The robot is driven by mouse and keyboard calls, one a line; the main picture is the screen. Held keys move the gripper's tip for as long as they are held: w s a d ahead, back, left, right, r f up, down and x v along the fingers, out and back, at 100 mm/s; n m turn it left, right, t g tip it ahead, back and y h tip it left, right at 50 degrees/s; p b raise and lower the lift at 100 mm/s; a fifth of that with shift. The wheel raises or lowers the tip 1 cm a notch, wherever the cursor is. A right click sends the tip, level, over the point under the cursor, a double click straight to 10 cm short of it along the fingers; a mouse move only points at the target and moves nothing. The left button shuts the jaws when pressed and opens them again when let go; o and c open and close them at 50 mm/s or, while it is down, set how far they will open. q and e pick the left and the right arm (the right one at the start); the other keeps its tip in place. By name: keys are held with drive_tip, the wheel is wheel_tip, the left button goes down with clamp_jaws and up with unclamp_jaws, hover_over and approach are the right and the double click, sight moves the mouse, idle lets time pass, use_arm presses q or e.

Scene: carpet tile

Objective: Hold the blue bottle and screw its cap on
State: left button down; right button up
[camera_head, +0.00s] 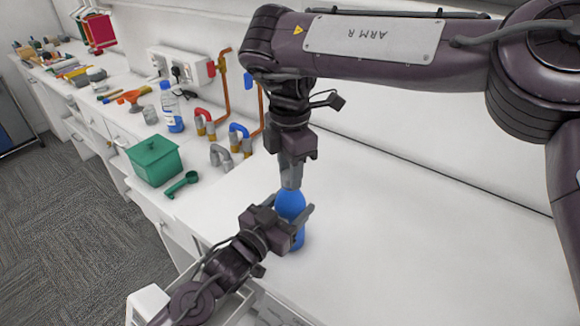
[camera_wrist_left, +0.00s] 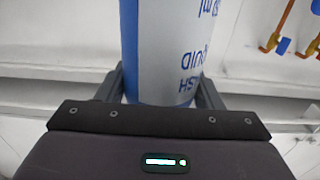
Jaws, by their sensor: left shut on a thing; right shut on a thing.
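The blue bottle (camera_head: 290,205) stands upright on the white counter. My left gripper (camera_head: 292,216) comes from the lower left and is shut around the bottle's body. In the left wrist view the bottle (camera_wrist_left: 165,60) shows a blue and white label with lettering between the two fingers. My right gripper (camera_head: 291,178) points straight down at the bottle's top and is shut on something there. The cap is hidden by the right fingers, so its fit on the neck cannot be seen.
Left of the arms are a green box (camera_head: 154,163), a green scoop-like tool (camera_head: 183,184), and grey pipe fittings (camera_head: 221,157). A clear bottle with a blue label (camera_head: 172,112) stands farther back. An open drawer (camera_head: 228,308) lies below my left arm. The counter to the right is clear.

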drive_tip(key=m, duration=0.6)
drive_tip(key=shift+m, duration=0.4)
drive_tip(key=m, duration=0.6)
drive_tip(key=shift+m, duration=0.3)
drive_tip(key=m, duration=0.6)
drive_tip(key=shift+w+m, duration=0.1)
drive_tip(key=shift+m, duration=0.2)
drive_tip(key=m, duration=0.5)
drive_tip(key=o, duration=0.9)
drive_tip(key=shift+o, duration=0.2)
